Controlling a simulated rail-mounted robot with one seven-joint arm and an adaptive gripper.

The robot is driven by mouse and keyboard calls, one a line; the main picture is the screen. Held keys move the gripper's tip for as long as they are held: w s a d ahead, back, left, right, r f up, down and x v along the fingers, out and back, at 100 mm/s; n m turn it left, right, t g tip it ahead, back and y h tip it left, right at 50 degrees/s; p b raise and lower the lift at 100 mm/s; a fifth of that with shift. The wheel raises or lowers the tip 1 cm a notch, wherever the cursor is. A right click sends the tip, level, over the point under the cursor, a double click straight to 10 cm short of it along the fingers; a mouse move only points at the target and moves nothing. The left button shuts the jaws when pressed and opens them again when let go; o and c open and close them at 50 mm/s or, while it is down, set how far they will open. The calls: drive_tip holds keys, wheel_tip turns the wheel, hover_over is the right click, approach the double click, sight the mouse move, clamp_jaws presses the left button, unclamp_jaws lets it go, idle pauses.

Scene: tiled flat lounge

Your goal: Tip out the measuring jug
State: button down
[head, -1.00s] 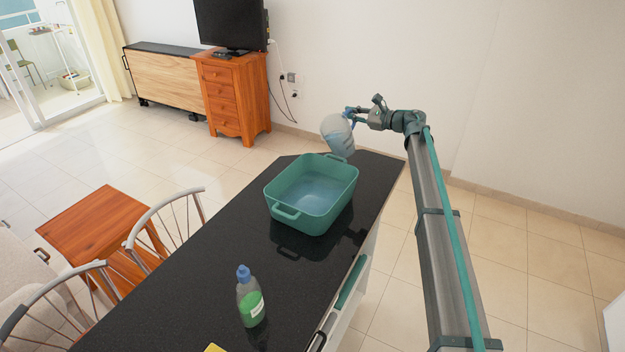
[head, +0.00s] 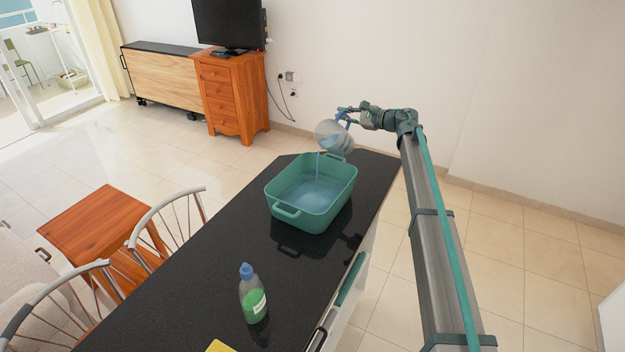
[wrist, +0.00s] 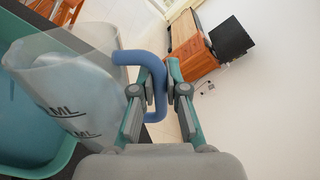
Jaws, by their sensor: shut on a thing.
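The clear measuring jug (head: 334,138) is tilted over the far end of the teal basin (head: 312,196), its mouth toward the left. A thin stream of water falls from it into the basin, where bluish water (head: 315,190) lies. My gripper (head: 347,117) is shut on the jug's blue handle. In the wrist view my gripper's fingers (wrist: 160,92) close around the blue handle (wrist: 137,57), and the jug (wrist: 65,90) shows dark ML markings, with the basin (wrist: 28,130) beneath it at the left.
The basin stands on the black counter (head: 215,275). A green soap bottle (head: 253,297) and a yellow item (head: 219,347) are at the near end. Chairs (head: 165,225) and a wooden side table (head: 85,225) stand left of the counter.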

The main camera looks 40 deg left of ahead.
sight(337, 121)
drive_tip(key=shift+s+r+n, duration=0.1)
drive_tip(key=shift+s+n, duration=0.15)
drive_tip(key=shift+n, duration=0.05)
drive_tip(key=shift+s+r+n, duration=0.1)
drive_tip(key=shift+s+n, duration=0.2)
drive_tip(key=shift+s, duration=0.05)
drive_tip(key=shift+s+f+n+t, duration=0.5)
drive_tip(key=shift+s+f+n, duration=0.25)
drive_tip(key=shift+s+n, duration=0.1)
idle(1.1)
drive_tip(key=shift+s+a+n+h+p, duration=0.1)
drive_tip(key=shift+s+n+h+p, duration=0.25)
drive_tip(key=shift+s+n, duration=0.35)
idle(0.4)
drive_tip(key=shift+s, duration=0.2)
